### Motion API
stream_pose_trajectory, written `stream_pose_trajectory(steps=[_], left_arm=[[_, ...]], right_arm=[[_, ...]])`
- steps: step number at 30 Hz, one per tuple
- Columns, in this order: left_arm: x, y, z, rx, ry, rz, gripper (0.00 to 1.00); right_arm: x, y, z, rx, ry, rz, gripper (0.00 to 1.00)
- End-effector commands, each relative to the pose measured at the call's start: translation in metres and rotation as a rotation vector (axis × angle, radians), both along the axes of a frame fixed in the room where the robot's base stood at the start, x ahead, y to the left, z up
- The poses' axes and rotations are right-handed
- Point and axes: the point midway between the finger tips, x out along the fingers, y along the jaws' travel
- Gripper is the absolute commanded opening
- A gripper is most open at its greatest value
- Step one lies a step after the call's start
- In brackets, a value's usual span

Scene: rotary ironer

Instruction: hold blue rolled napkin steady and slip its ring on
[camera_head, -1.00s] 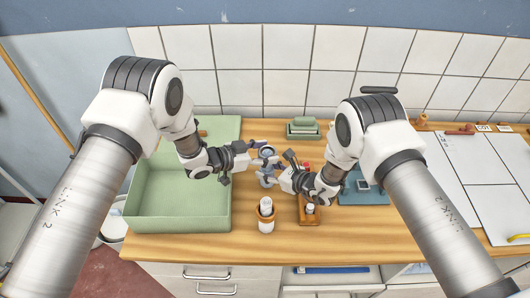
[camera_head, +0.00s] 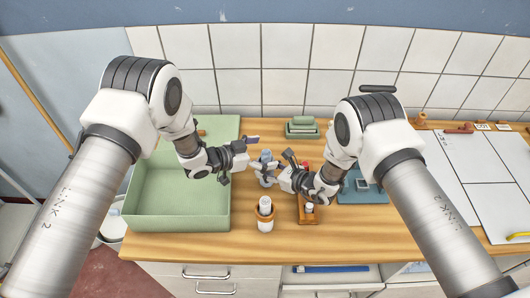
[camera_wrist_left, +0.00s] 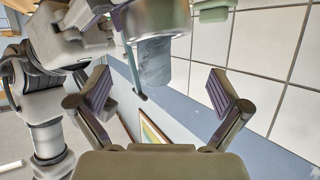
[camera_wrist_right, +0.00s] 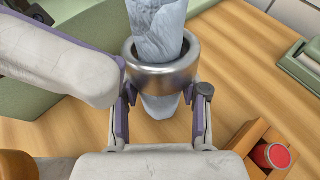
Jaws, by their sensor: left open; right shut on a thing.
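The blue rolled napkin (camera_head: 265,155) stands upright near the middle of the counter. A silver metal ring (camera_wrist_right: 162,70) is around it, with napkin showing above and below in the right wrist view. My right gripper (camera_head: 280,174) is shut on the ring; its fingers (camera_wrist_right: 160,108) meet the ring's near side. My left gripper (camera_head: 252,153) is open and empty at the napkin's left, apart from it. In the left wrist view its fingers (camera_wrist_left: 160,92) are spread wide, with the napkin (camera_wrist_left: 154,62) and ring (camera_wrist_left: 158,14) beyond them at the top.
A large green bin (camera_head: 178,222) is at left. A wooden holder (camera_head: 308,218) with a red-topped item is at right, near a blue tray (camera_head: 372,197).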

Motion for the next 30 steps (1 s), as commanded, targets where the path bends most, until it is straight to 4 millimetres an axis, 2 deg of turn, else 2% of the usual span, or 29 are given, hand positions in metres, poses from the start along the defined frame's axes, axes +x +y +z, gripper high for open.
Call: stream_pose_trajectory(steps=[1, 2, 30], left_arm=[[-0.014, 0.001, -0.024, 0.015, 0.044, -0.004, 1.00], [-0.014, 0.000, -0.022, 0.015, 0.044, -0.004, 1.00], [-0.011, 0.001, 0.079, 0.008, 0.031, 0.000, 1.00]], right_arm=[[0.000, 0.000, -0.005, 0.000, 0.000, 0.000, 0.28], [0.000, 0.000, -0.005, 0.000, 0.000, 0.000, 0.28], [0.000, 0.000, 0.000, 0.000, 0.000, 0.000, 0.27]])
